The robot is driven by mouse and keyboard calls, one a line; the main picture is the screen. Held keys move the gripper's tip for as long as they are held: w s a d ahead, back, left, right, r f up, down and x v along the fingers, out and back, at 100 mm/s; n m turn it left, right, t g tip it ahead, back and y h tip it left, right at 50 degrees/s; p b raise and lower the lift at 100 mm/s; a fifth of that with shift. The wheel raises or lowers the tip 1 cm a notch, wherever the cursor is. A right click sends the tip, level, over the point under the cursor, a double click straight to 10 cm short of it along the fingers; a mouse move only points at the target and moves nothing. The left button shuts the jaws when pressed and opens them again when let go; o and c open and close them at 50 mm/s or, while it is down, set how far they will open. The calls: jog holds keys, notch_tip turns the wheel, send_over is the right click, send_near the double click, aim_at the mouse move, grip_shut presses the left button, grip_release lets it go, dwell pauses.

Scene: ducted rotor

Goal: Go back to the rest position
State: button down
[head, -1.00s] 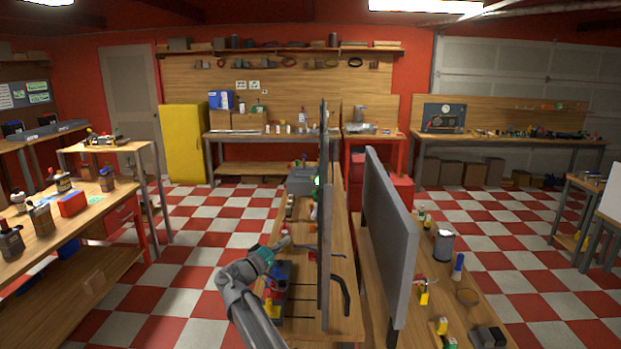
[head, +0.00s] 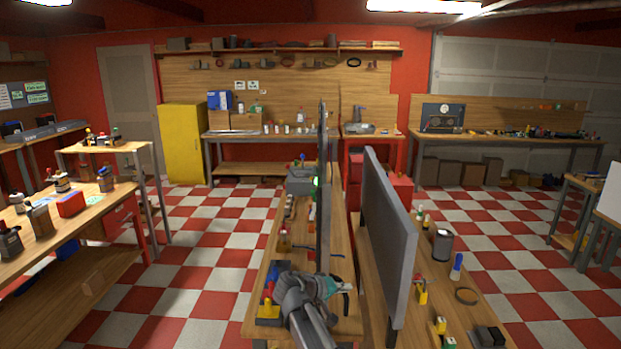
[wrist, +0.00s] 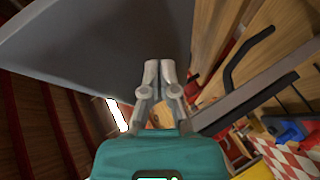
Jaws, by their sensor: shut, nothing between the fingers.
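My gripper (wrist: 160,72) shows in the wrist view with its two grey fingertips together and nothing between them. Its teal body fills the bottom middle of that view. In the head view my gripper (head: 345,288) is above the near end of the middle workbench (head: 258,312), close to the grey upright panel. My folded arm hides part of the bench top there. In the wrist view a large grey panel (wrist: 100,45) lies behind the fingers at the upper left.
A grey panel (head: 388,235) stands on the right-hand bench. A black bent bar (wrist: 235,62) shows in the wrist view. Red and yellow items (head: 268,302) lie left of my arm. Checkered floor (head: 195,290) is open to the left, before the left bench (head: 100,225).

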jog(key=s+d+f+m+g+y, duration=0.1)
jog(key=s+d+f+g+y, duration=0.2)
jog(key=s, duration=0.6)
jog(key=s+d+f+g+y, duration=0.3)
jog(key=s+d+f+y, duration=0.1)
jog(key=s+f+y, duration=0.4)
jog(key=s, duration=0.2)
jog(key=shift+s+d+f+m+g+y, duration=0.2)
jog(key=shift+s+f+m+g+y, duration=0.1)
jog(key=shift+m+g+y, duration=0.1)
jog(key=shift+d, duration=0.15)
